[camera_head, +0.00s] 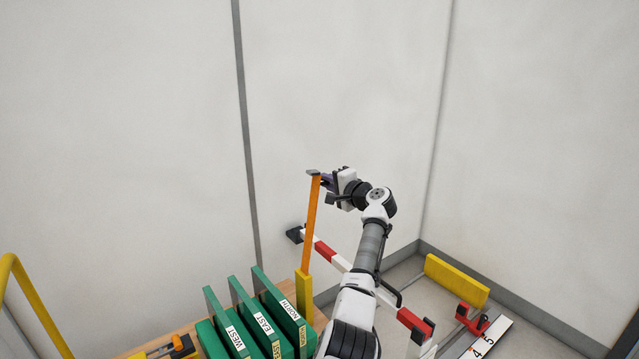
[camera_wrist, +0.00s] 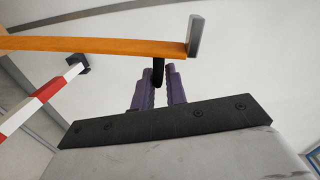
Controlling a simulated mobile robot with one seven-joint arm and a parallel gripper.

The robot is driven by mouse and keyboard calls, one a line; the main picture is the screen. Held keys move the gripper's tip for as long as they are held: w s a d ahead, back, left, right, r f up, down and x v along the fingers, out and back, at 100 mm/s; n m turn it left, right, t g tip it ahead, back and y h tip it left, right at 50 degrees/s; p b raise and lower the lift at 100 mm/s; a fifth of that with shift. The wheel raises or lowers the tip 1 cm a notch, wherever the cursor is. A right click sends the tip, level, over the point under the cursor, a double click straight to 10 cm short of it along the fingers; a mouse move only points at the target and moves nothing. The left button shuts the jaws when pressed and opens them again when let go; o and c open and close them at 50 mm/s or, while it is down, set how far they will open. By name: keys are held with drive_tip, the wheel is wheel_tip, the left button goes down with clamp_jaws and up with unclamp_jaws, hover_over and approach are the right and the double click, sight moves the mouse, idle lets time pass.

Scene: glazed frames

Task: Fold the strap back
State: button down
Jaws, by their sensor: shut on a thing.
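The orange strap (camera_head: 310,225) stands nearly upright, rising from a yellow block (camera_head: 304,288) at the bench's right side. A grey end piece (camera_head: 313,172) caps its top. In the wrist view the strap (camera_wrist: 95,44) crosses the upper left, with the grey end piece (camera_wrist: 194,36) at its right end. A small black tab (camera_wrist: 158,70) sits against the strap near that end. My gripper (camera_head: 326,181) is at the strap's top, on its right side. In the wrist view its purple fingers (camera_wrist: 160,82) are closed around the tab; their exact contact is partly hidden.
Green panels (camera_head: 262,318) labelled WEST, EAST and NORTH stand on the wooden bench left of the strap. A red-and-white bar (camera_head: 326,252) runs behind my arm. A yellow rail (camera_head: 25,295) is at far left. A yellow beam (camera_head: 456,280) lies at right. Space above the strap is clear.

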drive_tip(key=shift+w+d+f, duration=0.15)
drive_tip(key=shift+d, duration=0.15)
drive_tip(key=shift+f, duration=0.1)
drive_tip(key=c, duration=1.5)
unclamp_jaws()
drive_tip(key=shift+w+f, duration=0.1)
drive_tip(key=shift+c, duration=0.2)
drive_tip(key=b+v, duration=0.3)
drive_tip(key=v, duration=1.1)
drive_tip(key=shift+b, duration=0.35)
drive_tip(key=shift+w, duration=0.1)
